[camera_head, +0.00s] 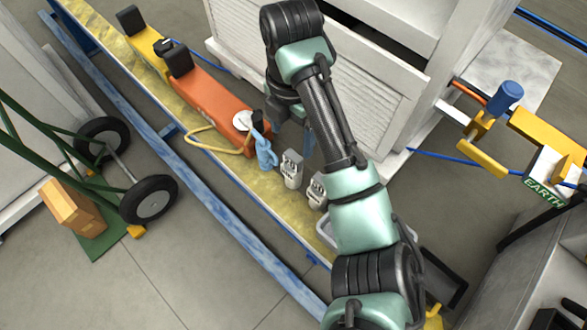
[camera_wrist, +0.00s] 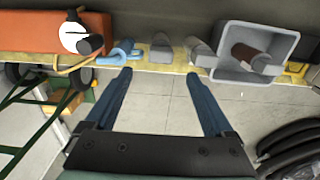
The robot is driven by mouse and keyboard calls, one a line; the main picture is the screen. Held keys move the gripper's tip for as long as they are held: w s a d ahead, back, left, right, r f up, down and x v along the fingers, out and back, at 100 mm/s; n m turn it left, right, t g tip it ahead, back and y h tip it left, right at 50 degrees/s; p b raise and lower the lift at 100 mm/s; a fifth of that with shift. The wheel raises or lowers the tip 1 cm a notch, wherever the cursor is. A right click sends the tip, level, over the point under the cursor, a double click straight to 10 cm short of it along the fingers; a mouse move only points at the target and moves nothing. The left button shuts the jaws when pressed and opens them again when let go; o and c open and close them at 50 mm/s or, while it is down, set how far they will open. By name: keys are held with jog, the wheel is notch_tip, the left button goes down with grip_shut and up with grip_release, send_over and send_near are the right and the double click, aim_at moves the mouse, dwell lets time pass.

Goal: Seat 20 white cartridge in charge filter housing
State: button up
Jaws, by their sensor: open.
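My gripper (camera_wrist: 158,73) is open and empty, its two dark blue fingers wide apart in the wrist view. In the head view it is mostly hidden behind my arm, above the bench. Two pale grey-white upright pieces stand side by side on the bench: a left one (camera_head: 291,168), also in the wrist view (camera_wrist: 161,47), and a right one (camera_head: 317,188), also there (camera_wrist: 201,53). They lie beyond my fingertips, apart from them. A grey tray (camera_wrist: 225,72) to their right holds a brown and dark cylinder (camera_wrist: 250,55). I cannot tell which is the white cartridge or the filter housing.
The narrow yellow-topped bench (camera_head: 225,165) carries an orange unit (camera_head: 205,98) with a white disc, a yellow hose and a light blue fitting (camera_head: 266,152). A white slatted cabinet (camera_head: 375,95) stands behind. A wheeled cart (camera_head: 148,200) stands left; floor in front is clear.

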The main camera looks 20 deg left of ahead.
aim_at(294, 156)
notch_tip(294, 156, down, 10)
jog(key=b, duration=0.3)
jog(key=shift+w+d, duration=0.15)
grip_shut()
dwell(0.4)
